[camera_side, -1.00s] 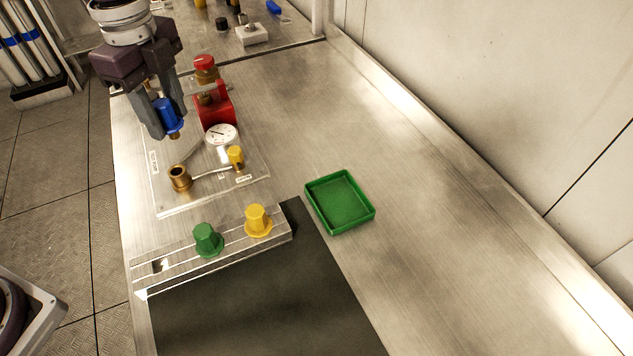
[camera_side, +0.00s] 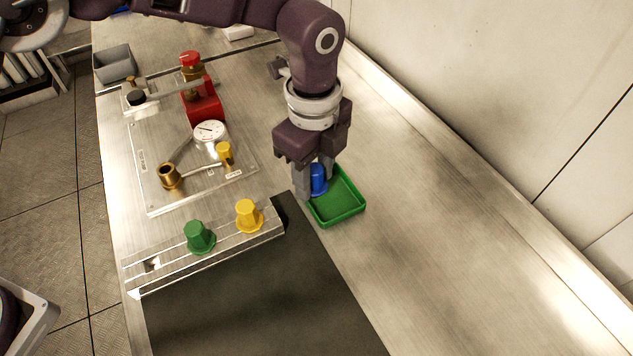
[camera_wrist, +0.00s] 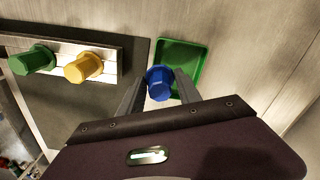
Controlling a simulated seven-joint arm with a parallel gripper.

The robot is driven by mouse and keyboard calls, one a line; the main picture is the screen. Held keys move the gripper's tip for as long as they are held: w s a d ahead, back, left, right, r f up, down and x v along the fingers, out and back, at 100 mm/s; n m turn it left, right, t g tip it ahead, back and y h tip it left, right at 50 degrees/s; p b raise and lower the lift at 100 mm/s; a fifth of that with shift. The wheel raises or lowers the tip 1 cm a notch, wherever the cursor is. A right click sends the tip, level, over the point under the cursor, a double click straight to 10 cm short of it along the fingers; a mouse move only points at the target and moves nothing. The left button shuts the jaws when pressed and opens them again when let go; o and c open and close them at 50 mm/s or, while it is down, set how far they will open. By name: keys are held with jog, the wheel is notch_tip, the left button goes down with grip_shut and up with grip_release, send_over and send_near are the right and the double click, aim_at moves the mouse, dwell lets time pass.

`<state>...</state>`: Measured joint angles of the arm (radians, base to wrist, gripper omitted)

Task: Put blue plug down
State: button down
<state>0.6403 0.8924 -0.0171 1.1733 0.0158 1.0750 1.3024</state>
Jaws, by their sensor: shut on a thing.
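The blue plug (camera_side: 318,180) is held upright between the fingers of my gripper (camera_side: 313,185). It is at the left part of the green tray (camera_side: 345,215) in the side view. I cannot tell whether its bottom touches the tray floor. In the wrist view the blue plug (camera_wrist: 159,83) sits between my two fingers (camera_wrist: 158,90), in front of the green tray (camera_wrist: 185,50), which looks otherwise empty.
A rack (camera_side: 165,262) holds a green plug (camera_side: 199,238) and a yellow plug (camera_side: 248,216) left of the tray. A dark mat (camera_side: 260,300) lies in front. A plate with a gauge (camera_side: 209,132), brass fitting (camera_side: 169,177) and red valve (camera_side: 203,103) stands behind. The bench at right is clear.

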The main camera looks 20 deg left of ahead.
jog(key=shift+f, duration=1.1)
jog(key=c, duration=0.8)
grip_release()
jog(key=shift+f, duration=0.15)
jog(key=shift+c, duration=0.2)
